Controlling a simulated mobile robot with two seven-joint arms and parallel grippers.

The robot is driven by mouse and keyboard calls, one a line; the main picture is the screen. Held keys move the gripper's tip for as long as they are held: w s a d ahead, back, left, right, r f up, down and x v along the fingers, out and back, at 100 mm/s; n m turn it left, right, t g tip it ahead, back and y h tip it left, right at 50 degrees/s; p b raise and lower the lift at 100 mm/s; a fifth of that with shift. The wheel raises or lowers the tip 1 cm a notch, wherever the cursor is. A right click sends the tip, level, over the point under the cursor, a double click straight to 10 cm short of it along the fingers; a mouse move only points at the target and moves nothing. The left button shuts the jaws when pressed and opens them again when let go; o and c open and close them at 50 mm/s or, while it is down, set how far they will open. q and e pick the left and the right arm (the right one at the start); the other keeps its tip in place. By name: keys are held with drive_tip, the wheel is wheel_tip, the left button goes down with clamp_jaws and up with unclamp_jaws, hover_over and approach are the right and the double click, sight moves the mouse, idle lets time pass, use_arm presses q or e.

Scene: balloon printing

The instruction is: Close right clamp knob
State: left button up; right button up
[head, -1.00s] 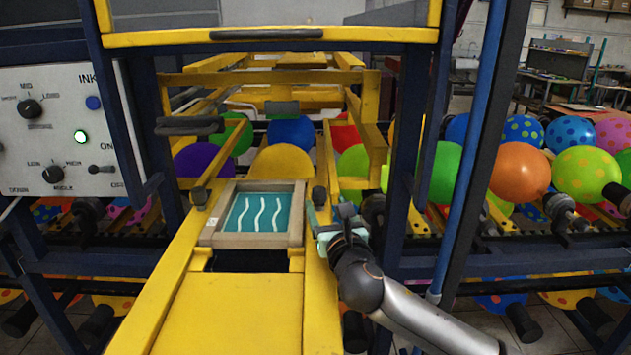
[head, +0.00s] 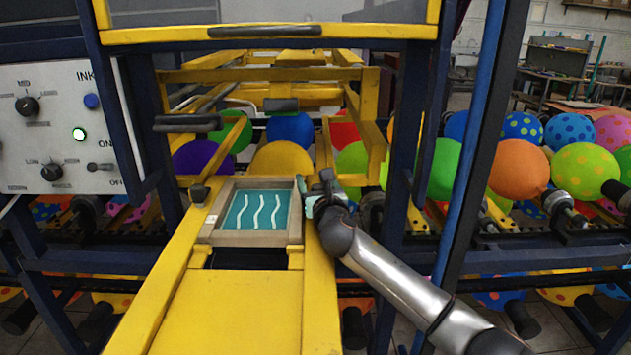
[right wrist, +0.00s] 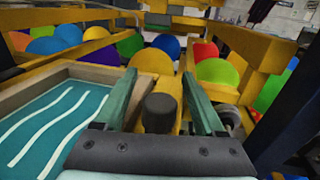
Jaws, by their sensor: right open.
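The right clamp knob (right wrist: 158,112) is a dark upright knob on the yellow rail, just right of the framed screen (head: 297,222). In the right wrist view it sits between the two green fingers of my right gripper (right wrist: 160,78), with gaps on both sides. The right gripper (head: 314,186) is open, and in the head view it mostly hides this knob. The left clamp knob (head: 199,194) stands on the other side of the screen. The screen has a teal face with white wavy lines and lies in the yellow frame. My left gripper is not in view.
A yellow platen (head: 235,312) lies in front of the screen. A control panel (head: 60,130) with knobs stands at the left. A blue post (head: 470,160) rises right of my arm. Balloons, such as an orange one (head: 520,168), fill racks behind and to the right.

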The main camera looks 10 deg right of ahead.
drive_tip(key=shift+c, duration=0.2)
clamp_jaws()
idle(0.4)
